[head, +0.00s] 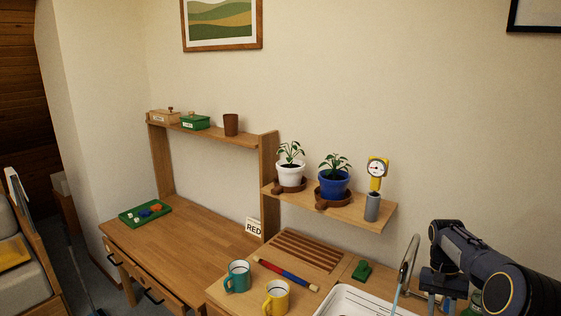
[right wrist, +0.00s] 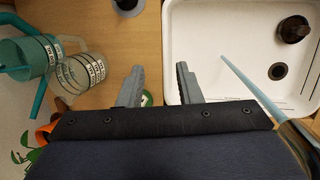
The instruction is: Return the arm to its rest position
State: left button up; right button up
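My right arm comes in from the right in the head view, over the sink end of the counter. Its gripper (head: 437,300) points down there, with the fingertips near the lower frame edge. In the right wrist view my right gripper (right wrist: 160,74) has its two grey fingers apart, with nothing held between them. A small green thing (right wrist: 147,98) shows beyond the fingers, apart from them as far as I can see. My left gripper is in neither view.
The white sink (head: 350,301) and curved faucet (head: 407,262) are close to the right arm. A shelf (head: 345,210) with potted plants is above.

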jog(key=s+a+r+n+t+y, duration=0.1)
jog(key=s+a+r+n+t, duration=0.25)
jog(key=s+a+r, duration=0.75)
jog(key=s+a+f+n+t+y, duration=0.2)
jog(key=s+a+t, duration=0.3)
jog(key=s+a, duration=0.8)
jog(key=s, duration=0.2)
jog(key=shift+s+y, duration=0.4)
